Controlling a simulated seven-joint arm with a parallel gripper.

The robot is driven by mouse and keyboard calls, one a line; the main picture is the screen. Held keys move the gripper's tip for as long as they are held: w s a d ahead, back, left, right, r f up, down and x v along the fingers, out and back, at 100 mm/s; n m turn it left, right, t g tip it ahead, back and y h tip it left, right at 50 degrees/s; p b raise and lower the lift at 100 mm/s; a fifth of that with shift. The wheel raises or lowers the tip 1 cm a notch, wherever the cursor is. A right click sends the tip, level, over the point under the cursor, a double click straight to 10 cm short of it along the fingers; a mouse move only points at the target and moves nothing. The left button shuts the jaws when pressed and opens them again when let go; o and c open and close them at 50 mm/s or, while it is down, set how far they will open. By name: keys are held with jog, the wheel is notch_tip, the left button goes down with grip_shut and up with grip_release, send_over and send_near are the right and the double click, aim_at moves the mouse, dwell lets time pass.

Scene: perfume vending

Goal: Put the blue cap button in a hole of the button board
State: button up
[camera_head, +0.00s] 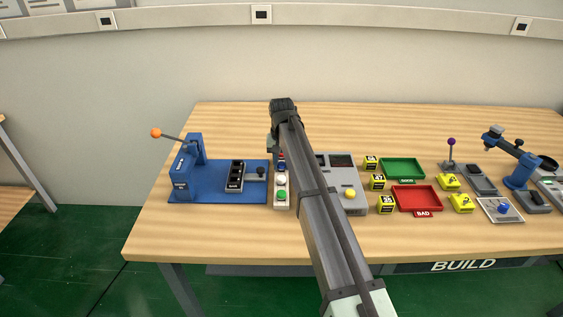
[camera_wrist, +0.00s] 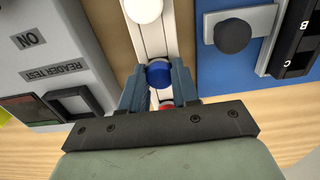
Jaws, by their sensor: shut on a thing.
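The blue cap button (camera_wrist: 159,73) is between the two fingers of my gripper (camera_wrist: 158,80) in the wrist view, and the gripper is shut on it. The button is over the narrow white button board (camera_wrist: 153,42); I cannot tell whether it sits in a hole or just above. A white button (camera_wrist: 143,9) is on the board on one side of it, and a red one (camera_wrist: 166,105) partly shows on the other. In the head view the board (camera_head: 281,205) also carries a green button (camera_head: 281,195) at its near end.
A blue base with an orange-knobbed lever (camera_head: 187,165) stands left of the board. A grey reader tester (camera_head: 347,205) is close on the right, partly behind my arm. Farther right are yellow boxes, a green tray (camera_head: 402,168) and a red tray (camera_head: 415,197).

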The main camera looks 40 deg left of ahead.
dwell(0.4)
jog(key=o, duration=1.5)
jog(key=shift+r, duration=3.45)
